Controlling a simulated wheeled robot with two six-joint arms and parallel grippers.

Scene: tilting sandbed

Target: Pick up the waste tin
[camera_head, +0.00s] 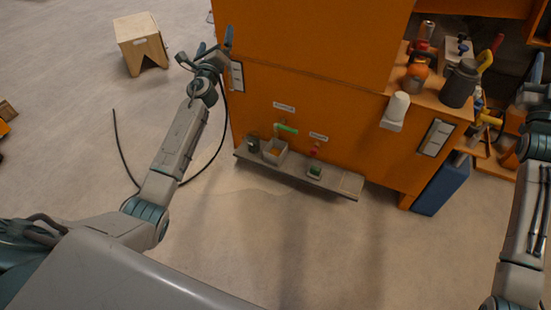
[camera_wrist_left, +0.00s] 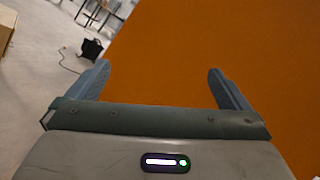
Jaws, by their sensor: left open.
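I cannot tell for certain which item is the waste tin. A small dark tin (camera_head: 253,145) stands at the left end of the low ledge on the orange cabinet. A dark grey canister (camera_head: 460,83) stands on the upper right shelf. My left gripper (camera_head: 207,50) is open and empty, raised beside the cabinet's left edge and apart from both. In the left wrist view its two blue fingers (camera_wrist_left: 162,82) stand wide apart before the orange panel. My right gripper (camera_head: 534,88) is partly visible at the right edge; its jaws are not clear.
A white cup (camera_head: 397,106) and an orange-topped jar (camera_head: 415,74) are near the canister. A wooden stool (camera_head: 140,41) stands far left. A black cable crosses the floor.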

